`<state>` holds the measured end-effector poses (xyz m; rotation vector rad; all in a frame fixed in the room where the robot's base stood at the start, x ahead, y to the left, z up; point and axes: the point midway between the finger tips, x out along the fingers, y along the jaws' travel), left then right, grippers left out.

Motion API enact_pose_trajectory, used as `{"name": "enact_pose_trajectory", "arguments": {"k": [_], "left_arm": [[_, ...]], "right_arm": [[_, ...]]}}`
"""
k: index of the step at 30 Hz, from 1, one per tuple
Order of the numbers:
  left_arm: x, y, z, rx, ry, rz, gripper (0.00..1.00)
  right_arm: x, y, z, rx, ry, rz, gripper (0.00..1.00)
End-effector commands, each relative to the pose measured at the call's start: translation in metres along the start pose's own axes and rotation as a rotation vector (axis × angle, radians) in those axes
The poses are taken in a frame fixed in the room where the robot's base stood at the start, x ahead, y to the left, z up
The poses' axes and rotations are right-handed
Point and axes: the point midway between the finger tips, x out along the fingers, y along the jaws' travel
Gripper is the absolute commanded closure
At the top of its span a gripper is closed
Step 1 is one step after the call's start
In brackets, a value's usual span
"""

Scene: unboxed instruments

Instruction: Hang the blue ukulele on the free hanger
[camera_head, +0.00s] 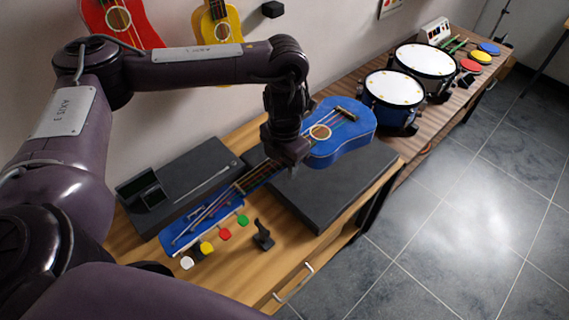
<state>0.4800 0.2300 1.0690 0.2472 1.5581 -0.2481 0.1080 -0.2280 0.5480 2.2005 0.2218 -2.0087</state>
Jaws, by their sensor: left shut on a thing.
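The blue ukulele (349,140) lies at a slant over a flat dark case on the wooden bench, its body at the upper right and its neck pointing to the lower left. My left gripper (287,167) is shut on the ukulele's neck near the body, and the wrist above hides part of the strings. I cannot tell whether the body touches the case. On the wall, a red ukulele (118,20) and a yellow ukulele (217,30) hang side by side. A small black hanger (272,9) to their right holds nothing. My right gripper is not in view.
A dark case (335,196) and a dark device (178,182) lie on the bench (269,267). Two drums (393,90) (427,61) stand at the right.

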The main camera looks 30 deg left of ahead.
Motion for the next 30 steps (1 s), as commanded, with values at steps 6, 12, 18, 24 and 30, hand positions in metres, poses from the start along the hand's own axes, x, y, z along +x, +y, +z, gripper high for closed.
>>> {"name": "enact_pose_trajectory", "arguments": {"k": [6, 12, 18, 24, 30], "left_arm": [[-0.032, 0.0, 0.001, 0.0, -0.003, 0.0, 0.86], [-0.053, 0.0, 0.001, 0.0, -0.004, 0.0, 0.86], [-0.072, 0.0, 0.002, 0.002, -0.006, 0.001, 0.86], [-0.076, 0.0, 0.001, 0.001, -0.002, 0.0, 0.86], [-0.076, 0.0, 0.001, 0.001, -0.003, 0.0, 0.86]], "right_arm": [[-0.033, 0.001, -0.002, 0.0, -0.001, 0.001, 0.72], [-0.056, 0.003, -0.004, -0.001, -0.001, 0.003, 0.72], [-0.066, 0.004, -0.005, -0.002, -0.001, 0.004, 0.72], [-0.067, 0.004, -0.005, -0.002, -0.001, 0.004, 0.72], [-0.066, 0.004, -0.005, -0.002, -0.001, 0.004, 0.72]]}}
